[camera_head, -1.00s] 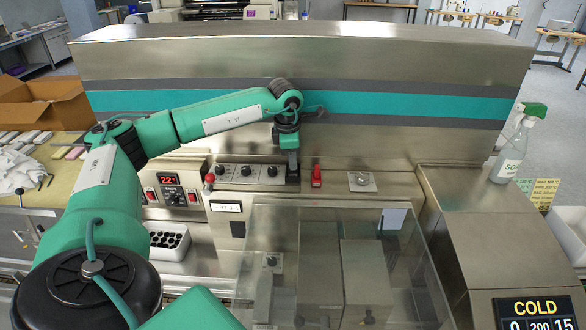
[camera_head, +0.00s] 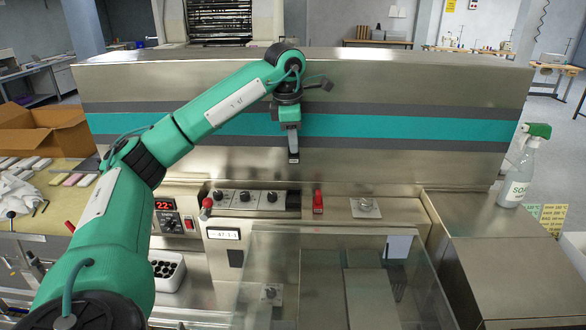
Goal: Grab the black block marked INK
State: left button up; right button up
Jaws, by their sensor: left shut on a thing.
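My left gripper (camera_head: 293,152) is raised in front of the steel machine wall, above the knob panel, and points down. It is shut on a small dark block (camera_head: 294,160), which shows only as a small piece at the fingertips. Its marking is too small to read, and most of it is hidden by the fingers. Below it, at the right end of the row of black knobs (camera_head: 245,197), is a dark recess (camera_head: 293,200). My right gripper is not in view.
A red switch (camera_head: 318,202) and a steel plate with a knob (camera_head: 366,206) stand right of the recess. A clear cover (camera_head: 330,275) lies in front. A soap spray bottle (camera_head: 517,170) stands at the right, and an open cardboard box (camera_head: 45,130) at the left.

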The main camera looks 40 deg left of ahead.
pick_arm(q)
notch_tip(320, 180, up, 4)
jog(key=shift+f+b, duration=0.1)
jog(key=shift+b, duration=0.3)
notch_tip(320, 180, up, 12)
jog(key=p, duration=0.2)
jog(key=shift+f+p, duration=0.2)
jog(key=shift+p, duration=0.2)
